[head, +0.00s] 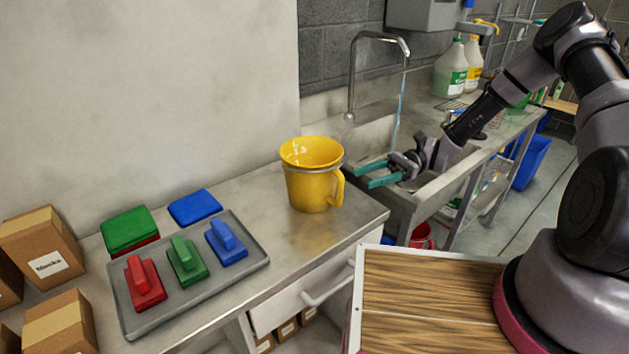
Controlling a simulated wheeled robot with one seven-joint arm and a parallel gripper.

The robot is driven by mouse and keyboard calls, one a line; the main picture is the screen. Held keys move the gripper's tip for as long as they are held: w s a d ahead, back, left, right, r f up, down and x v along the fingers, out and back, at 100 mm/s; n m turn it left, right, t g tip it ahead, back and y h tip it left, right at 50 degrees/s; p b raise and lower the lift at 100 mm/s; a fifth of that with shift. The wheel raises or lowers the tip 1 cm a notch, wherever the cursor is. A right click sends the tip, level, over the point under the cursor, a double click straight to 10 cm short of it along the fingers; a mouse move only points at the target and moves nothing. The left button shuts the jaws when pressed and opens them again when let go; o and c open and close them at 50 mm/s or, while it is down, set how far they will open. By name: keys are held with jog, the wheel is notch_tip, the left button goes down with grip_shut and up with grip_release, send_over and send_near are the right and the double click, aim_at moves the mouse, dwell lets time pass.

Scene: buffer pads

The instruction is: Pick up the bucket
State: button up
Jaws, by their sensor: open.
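The bucket (309,186) is yellow, with a handle on its right side and a grey band below its rim. It stands upright on the metal counter, near the counter's right end. My gripper (359,175) is open, its two teal fingers pointing left towards the bucket's handle. In the picture the fingertips lie just right of the handle; whether they touch it I cannot tell. Nothing shows between the fingers.
A grey tray (244,265) with red, green and blue handled pads lies left of the bucket. Green and blue pads (195,206) lie behind it, and cardboard boxes (42,243) stand far left. A faucet (352,78) runs over the sink behind my gripper.

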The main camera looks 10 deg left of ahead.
aim_at(339, 204)
jog(key=x, duration=0.8)
jog(key=shift+s+a+f, duration=0.25)
jog(key=shift+f, duration=0.05)
grip_shut()
dwell(1.1)
